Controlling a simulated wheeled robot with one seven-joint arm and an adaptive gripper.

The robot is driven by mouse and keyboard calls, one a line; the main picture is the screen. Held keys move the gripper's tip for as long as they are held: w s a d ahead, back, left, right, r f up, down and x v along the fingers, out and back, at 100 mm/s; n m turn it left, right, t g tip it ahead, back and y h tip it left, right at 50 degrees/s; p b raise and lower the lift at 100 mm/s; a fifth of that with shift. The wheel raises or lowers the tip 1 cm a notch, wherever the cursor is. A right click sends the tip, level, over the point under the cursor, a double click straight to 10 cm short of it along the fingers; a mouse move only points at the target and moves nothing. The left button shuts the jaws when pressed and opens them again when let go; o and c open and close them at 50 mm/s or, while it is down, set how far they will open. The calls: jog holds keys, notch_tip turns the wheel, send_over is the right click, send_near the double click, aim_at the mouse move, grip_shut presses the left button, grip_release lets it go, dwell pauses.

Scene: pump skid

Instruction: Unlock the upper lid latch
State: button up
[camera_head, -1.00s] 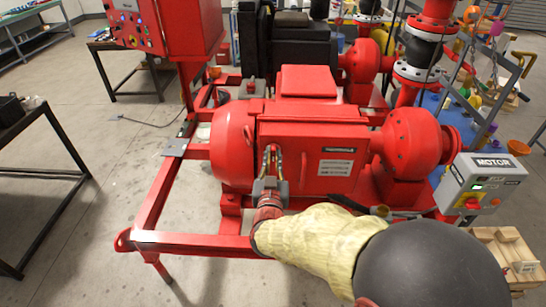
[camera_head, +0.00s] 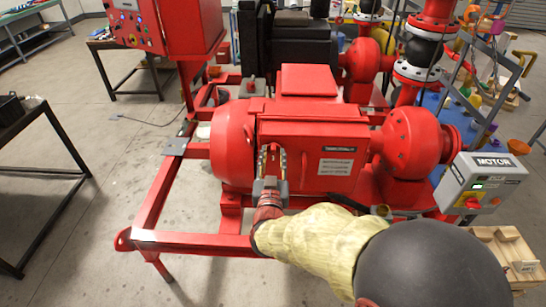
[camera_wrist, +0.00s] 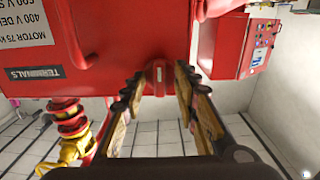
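The red motor terminal box (camera_head: 305,145) stands in the middle of the skid, with a "TERMINALS" label on its front. In the wrist view the box (camera_wrist: 105,75) appears upside down. A small red latch-like tab (camera_wrist: 158,73) at the box's edge shows between my fingertips. I cannot tell whether it is the upper lid latch or whether it is locked. My gripper (camera_head: 272,150) is open at the left part of the box front. In the wrist view my gripper (camera_wrist: 159,74) has its fingers apart on either side of the tab, with no clear contact.
A red handle (camera_wrist: 85,48) stands out from the box front. The grey motor control box (camera_head: 480,183) is at the right. The skid's red frame rail (camera_head: 190,243) runs below my gripper. A dark bench (camera_head: 35,120) stands left, with clear floor between.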

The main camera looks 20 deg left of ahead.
jog(key=v, duration=1.1)
jog(key=shift+s, duration=0.4)
